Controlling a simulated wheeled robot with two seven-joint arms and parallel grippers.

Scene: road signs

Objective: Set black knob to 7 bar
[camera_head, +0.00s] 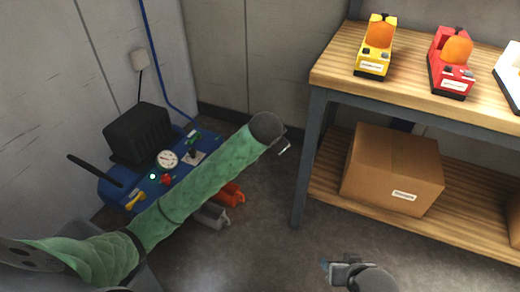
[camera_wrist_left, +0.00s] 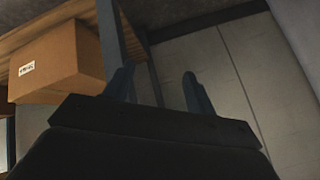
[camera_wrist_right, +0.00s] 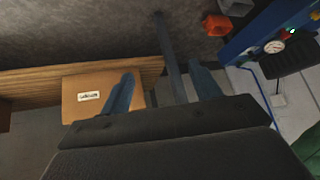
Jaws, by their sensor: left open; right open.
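A blue compressor (camera_head: 117,191) stands on the floor at the left in the head view. A small black knob (camera_head: 193,153) sits on a pale plate on its top, right of a round white gauge (camera_head: 167,160). The plate's markings and the knob's setting are too small to read. My left gripper (camera_head: 284,147) is open and empty, to the right of the compressor and apart from it. Its fingers show in the left wrist view (camera_wrist_left: 160,90). My right gripper (camera_head: 328,268) is open and empty at the bottom. In the right wrist view the gauge (camera_wrist_right: 274,46) shows upper right.
My green-sleeved left arm crosses before the compressor. A wooden shelf (camera_head: 330,68) at right holds a cardboard box (camera_head: 385,175) and yellow (camera_head: 376,47) and red (camera_head: 450,65) devices.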

